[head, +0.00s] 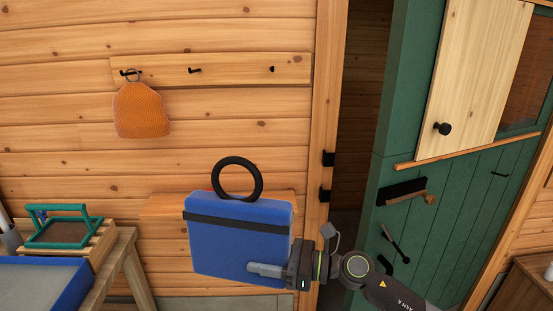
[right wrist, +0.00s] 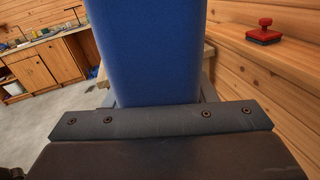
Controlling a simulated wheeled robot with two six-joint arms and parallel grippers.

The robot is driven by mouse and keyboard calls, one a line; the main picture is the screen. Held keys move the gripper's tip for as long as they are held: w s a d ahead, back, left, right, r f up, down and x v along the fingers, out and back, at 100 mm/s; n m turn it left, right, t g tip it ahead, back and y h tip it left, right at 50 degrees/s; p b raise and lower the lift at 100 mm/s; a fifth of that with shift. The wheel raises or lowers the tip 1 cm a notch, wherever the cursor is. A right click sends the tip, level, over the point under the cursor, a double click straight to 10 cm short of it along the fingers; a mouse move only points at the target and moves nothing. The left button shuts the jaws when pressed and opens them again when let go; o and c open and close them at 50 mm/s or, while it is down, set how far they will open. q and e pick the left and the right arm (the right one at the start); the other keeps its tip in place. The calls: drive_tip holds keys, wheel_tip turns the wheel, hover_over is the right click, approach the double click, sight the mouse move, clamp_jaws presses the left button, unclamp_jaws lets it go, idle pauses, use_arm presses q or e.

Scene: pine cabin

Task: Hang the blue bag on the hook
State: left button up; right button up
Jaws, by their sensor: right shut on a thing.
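The blue bag (head: 235,240) is a boxy pouch with a dark band and a black ring handle (head: 237,178) on top. My right gripper (head: 270,270) is shut on its lower right part and holds it upright, in front of the wall and below the rail. In the right wrist view the bag (right wrist: 145,50) fills the middle, and the fingertips are hidden. The wooden rail (head: 235,70) carries black hooks: a middle hook (head: 195,70), a right hook (head: 272,69) and a left hook bearing an orange cloth pouch (head: 141,110). My left gripper is not in view.
A small wooden shelf (head: 165,206) is behind the bag. A workbench at the left holds a teal-handled carrier (head: 60,228) and a blue-edged tray (head: 72,291). A green door (head: 440,200) stands at the right. A red stamp-like object (right wrist: 264,33) shows in the wrist view.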

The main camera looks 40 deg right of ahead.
use_arm(q)
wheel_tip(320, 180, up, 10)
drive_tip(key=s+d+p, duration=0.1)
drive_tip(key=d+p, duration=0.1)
drive_tip(key=p, duration=0.6)
use_arm(e)
drive_tip(key=w+d+r+m+t+h, duration=0.1)
drive_tip(key=w+d+r+m+h, duration=0.15)
drive_tip(key=d+r, duration=0.4)
drive_tip(key=w+d+r+m+t+h, duration=0.15)
drive_tip(key=w+d+r, duration=0.25)
drive_tip(key=r, duration=0.6)
use_arm(q)
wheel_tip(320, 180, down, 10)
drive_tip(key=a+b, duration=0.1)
drive_tip(key=b, duration=0.8)
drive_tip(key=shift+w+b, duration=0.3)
drive_tip(key=shift+b, duration=0.1)
use_arm(e)
drive_tip(key=w+d+f, duration=0.1)
drive_tip(key=w+d, duration=0.6)
drive_tip(key=w, duration=0.4)
drive_tip(key=shift+w+f, duration=0.25)
drive_tip(key=shift+f, duration=0.05)
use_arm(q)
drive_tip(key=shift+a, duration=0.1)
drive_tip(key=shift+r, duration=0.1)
use_arm(e)
drive_tip(key=o, duration=1.4)
drive_tip(key=shift+f, duration=0.1)
